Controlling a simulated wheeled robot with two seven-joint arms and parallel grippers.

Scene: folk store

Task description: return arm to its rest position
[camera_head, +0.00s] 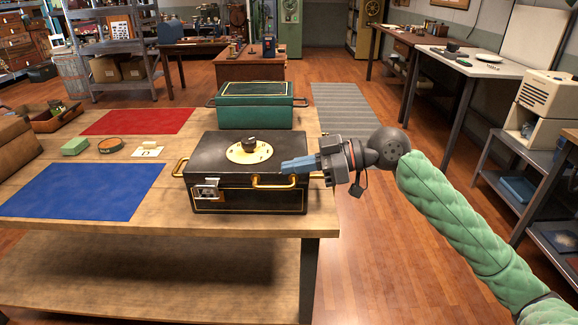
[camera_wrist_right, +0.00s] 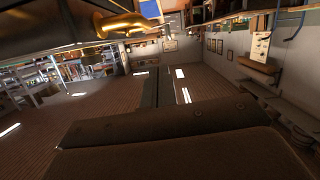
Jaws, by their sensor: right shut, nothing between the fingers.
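My right gripper (camera_head: 284,166) reaches in from the right side of the head view on a green padded arm. Its blue fingers are shut and empty. They point left, at the right front of a black box (camera_head: 250,199) with gold handles and a round gold dial plate (camera_head: 249,152). The fingertips overlap the lid edge just above a gold handle (camera_head: 273,183); I cannot tell whether they touch it. In the right wrist view a gold handle (camera_wrist_right: 126,23) is close at the upper left. My left gripper is not in view.
The wooden table (camera_head: 140,275) also holds a green box (camera_head: 255,107), a blue mat (camera_head: 80,190), a red mat (camera_head: 138,121) and small items between the mats. Open floor (camera_head: 375,230) lies right of the table. A white-topped table (camera_head: 470,62) stands farther right.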

